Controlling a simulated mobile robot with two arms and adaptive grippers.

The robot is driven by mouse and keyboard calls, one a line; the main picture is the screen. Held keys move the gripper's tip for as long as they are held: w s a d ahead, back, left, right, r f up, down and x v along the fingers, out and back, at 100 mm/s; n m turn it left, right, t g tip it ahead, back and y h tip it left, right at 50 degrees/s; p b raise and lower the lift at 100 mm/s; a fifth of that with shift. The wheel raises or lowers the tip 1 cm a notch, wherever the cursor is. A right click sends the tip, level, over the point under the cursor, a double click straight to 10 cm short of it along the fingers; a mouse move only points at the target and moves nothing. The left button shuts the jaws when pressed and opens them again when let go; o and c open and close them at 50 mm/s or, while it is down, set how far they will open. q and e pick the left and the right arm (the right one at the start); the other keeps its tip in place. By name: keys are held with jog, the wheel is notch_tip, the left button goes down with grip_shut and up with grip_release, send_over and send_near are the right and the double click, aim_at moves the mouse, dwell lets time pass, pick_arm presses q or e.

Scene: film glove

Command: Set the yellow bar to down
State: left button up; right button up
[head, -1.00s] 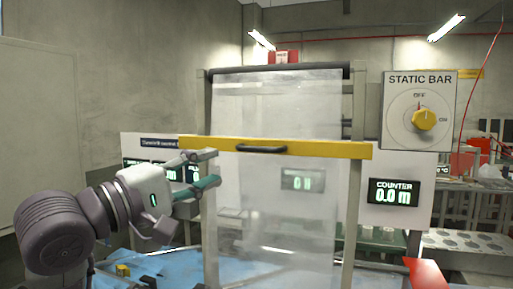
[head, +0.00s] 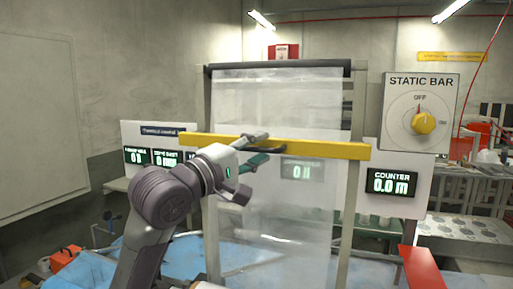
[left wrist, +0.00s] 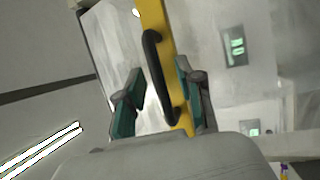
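The yellow bar (head: 330,149) lies level across the frame with the clear film, at about mid height of the frame. Its black handle (left wrist: 158,80) shows in the left wrist view between the fingers; in the head view it is mostly hidden behind my left gripper. My left gripper (head: 262,148) is at the bar, its fingers open on both sides of the handle and bar in the left wrist view (left wrist: 160,100). Whether a finger touches the bar cannot be told. My right gripper is not in view.
The clear film (head: 290,100) hangs from a dark roller (head: 280,69) between two posts. A static bar dial (head: 423,122) with a yellow knob and a counter display (head: 391,184) stand at the right. A red piece (head: 421,270) is at the lower right.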

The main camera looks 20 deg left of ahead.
pick_arm(q)
grip_shut()
jog(key=shift+f, duration=0.1)
notch_tip(320, 180, down, 11)
jog(key=b, duration=0.4)
jog(key=shift+r, duration=0.2)
